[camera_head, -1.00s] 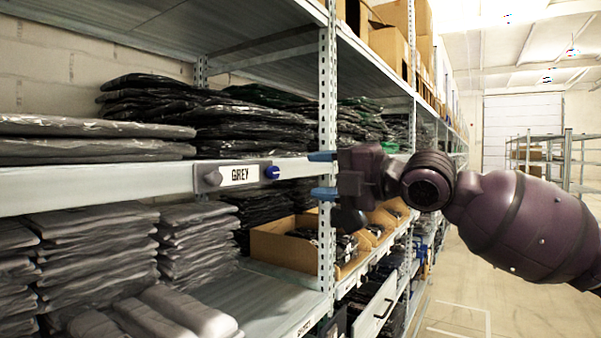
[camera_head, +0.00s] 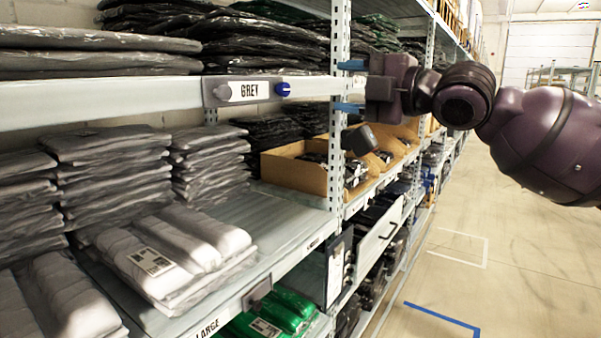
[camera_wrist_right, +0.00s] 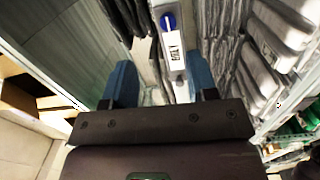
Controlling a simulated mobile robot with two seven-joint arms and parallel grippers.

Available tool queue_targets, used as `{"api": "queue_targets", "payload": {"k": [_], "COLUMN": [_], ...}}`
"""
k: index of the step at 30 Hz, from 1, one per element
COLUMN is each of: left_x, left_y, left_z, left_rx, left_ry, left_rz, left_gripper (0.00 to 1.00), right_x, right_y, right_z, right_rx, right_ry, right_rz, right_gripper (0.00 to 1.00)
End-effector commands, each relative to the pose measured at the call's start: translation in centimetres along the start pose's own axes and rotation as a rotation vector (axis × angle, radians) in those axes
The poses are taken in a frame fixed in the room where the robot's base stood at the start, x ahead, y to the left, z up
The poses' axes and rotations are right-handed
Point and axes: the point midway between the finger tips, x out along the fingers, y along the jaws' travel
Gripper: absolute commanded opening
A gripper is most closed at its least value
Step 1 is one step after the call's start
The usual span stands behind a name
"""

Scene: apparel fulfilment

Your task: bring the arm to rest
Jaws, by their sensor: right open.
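My right gripper (camera_head: 350,86) is in the head view, right of the upper shelf edge, its arm coming in from the right. Its two blue fingers are apart, one above the other, and point left toward the shelf upright. Nothing shows between them. In the right wrist view the fingers (camera_wrist_right: 160,85) are also spread. The shelf edge with the GREY label (camera_head: 249,91) and a blue knob (camera_head: 283,89) lies beyond them. I cannot tell the exact gap between the fingers and the upright (camera_head: 338,130). My left gripper is not in view.
Stacks of grey bagged garments (camera_head: 110,165) fill the lower shelf, with dark ones above. An open cardboard box (camera_head: 295,178) stands behind the upright. Green packages (camera_head: 285,308) lie below. Free floor (camera_head: 470,215) stretches along the aisle at right.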

Motion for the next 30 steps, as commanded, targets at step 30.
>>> {"api": "queue_targets", "payload": {"k": [30], "left_x": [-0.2], "left_y": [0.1], "left_z": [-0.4], "left_rx": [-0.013], "left_ry": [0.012], "left_rz": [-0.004], "left_gripper": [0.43], "right_x": [-1.9], "right_y": [-18.3], "right_z": [2.7], "right_rx": [0.743], "right_ry": [-0.148], "right_rz": [0.238], "right_gripper": [0.53]}}
